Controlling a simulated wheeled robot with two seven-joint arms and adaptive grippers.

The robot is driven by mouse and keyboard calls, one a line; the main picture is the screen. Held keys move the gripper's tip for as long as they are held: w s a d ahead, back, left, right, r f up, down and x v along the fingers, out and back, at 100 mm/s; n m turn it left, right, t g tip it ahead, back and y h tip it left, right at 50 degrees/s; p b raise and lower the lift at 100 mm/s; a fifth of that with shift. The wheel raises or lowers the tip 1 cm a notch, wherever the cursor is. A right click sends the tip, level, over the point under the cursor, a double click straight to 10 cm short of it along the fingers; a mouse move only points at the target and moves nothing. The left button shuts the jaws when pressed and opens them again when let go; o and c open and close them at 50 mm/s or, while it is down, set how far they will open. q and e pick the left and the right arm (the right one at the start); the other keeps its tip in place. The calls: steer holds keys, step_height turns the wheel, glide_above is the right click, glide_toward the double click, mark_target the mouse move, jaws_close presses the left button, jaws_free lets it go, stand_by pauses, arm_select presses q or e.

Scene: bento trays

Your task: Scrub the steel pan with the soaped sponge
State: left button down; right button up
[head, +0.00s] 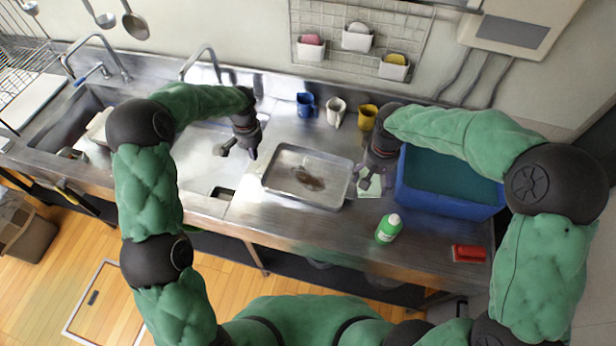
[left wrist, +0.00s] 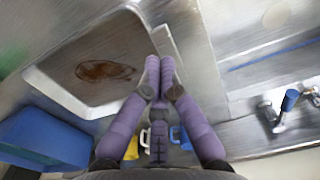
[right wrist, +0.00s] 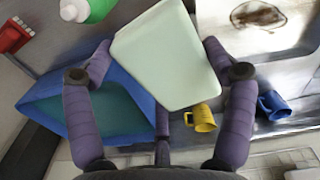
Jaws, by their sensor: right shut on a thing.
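The steel pan (head: 283,163) is a shallow rectangular tray on the counter with a brown stain on its bottom; it also shows in the left wrist view (left wrist: 70,95) and partly in the right wrist view (right wrist: 293,45). My right gripper (head: 374,180) is shut on a pale green sponge (right wrist: 165,55), just right of the pan. No soap can be made out on the sponge. My left gripper (head: 240,150) is shut and empty, above the counter left of the pan; its fingertips meet in the left wrist view (left wrist: 160,80).
A blue tub (head: 450,207) stands right of the sponge. A green bottle (head: 388,230) and a red brush (head: 468,253) are near the front edge. Blue (head: 306,105), white (head: 336,111) and yellow (head: 367,117) mugs stand behind the pan. A sink (head: 65,125) is at left.

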arm_select(q)
step_height(320, 180, up, 9)
stand_by(0.3)
